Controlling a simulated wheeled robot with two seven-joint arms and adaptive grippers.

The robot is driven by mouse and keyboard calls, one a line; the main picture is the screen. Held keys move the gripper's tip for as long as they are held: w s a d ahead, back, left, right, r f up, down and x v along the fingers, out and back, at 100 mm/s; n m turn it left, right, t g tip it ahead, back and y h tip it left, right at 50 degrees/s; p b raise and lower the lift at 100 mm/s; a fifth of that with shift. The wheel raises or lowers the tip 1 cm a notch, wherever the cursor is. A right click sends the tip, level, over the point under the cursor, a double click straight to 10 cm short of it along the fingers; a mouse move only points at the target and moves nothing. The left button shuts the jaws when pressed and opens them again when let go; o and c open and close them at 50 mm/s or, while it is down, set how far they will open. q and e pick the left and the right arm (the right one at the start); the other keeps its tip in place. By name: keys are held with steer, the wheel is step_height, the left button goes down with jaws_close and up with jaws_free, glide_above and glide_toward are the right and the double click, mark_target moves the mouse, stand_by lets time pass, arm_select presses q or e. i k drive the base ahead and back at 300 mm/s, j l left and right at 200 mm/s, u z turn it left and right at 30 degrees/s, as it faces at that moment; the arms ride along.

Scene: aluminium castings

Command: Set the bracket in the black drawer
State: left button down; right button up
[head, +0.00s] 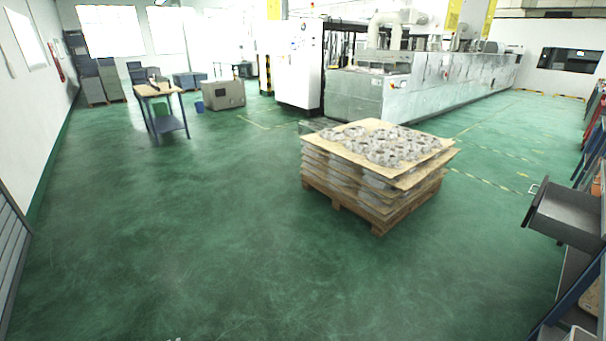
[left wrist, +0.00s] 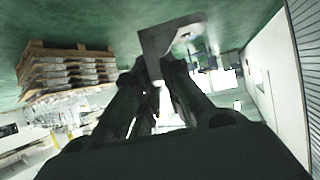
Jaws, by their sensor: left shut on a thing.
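The bracket (left wrist: 172,38) is a light grey, L-shaped piece with a hole in one arm, at the top middle of the left wrist view. My left gripper (left wrist: 160,72) is shut on it, and the fingers hide part of it. The floor shows behind the bracket. A black drawer (head: 570,218) with a light handle stands pulled out at the right edge of the head view. The bracket is far from it; only a small pale sliver shows at the bottom edge of the head view, and I cannot tell what it is. My right gripper is in neither view.
A pallet (head: 375,212) stacked with layers of castings stands in the middle of the floor. A blue-legged worktable (head: 160,92) is at the back left. A shelf upright (head: 562,318) stands below the drawer. The green floor in front is clear.

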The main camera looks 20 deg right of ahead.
mark_target(568, 211)
steer(key=i+z, duration=0.75)
steer(key=i+l+z, duration=0.1)
steer(key=i+z, duration=0.45)
steer(key=z, duration=0.2)
steer(key=i+z, duration=0.55)
steer(key=i, duration=0.15)
steer(key=i+z, duration=0.5)
steer(key=i, duration=0.15)
steer(key=i+z, duration=0.95)
steer(key=z, duration=0.35)
steer(key=k, duration=0.05)
